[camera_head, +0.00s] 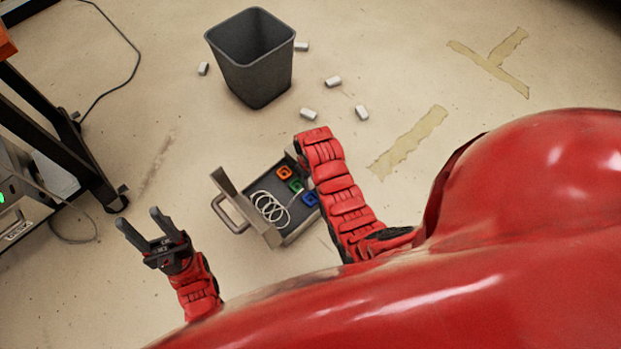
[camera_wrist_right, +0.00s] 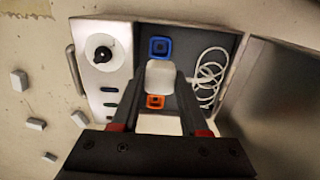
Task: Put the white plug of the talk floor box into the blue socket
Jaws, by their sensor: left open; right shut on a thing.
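The open floor box (camera_head: 282,160) sits on the floor with a row of orange, green and blue sockets. The blue socket (camera_head: 310,199) is nearest to me in the head view, and in the right wrist view it (camera_wrist_right: 160,48) lies just beyond the white plug. My right gripper (camera_wrist_right: 160,85) is shut on the white plug (camera_wrist_right: 160,74), over the socket row between blue and orange (camera_wrist_right: 155,101). The green socket (camera_head: 296,186) is hidden in the wrist view. The gripper is hidden in the head view. My left gripper (camera_head: 138,216) is open and empty, left of the box.
A coiled white cable (camera_head: 270,208) lies in the box beside the sockets. The box's raised lid with its handle (camera_head: 229,212) stands on the left. A grey bin (camera_head: 252,60) and several white blocks (camera_head: 308,113) are behind. A black-legged stand (camera_head: 75,145) is at left.

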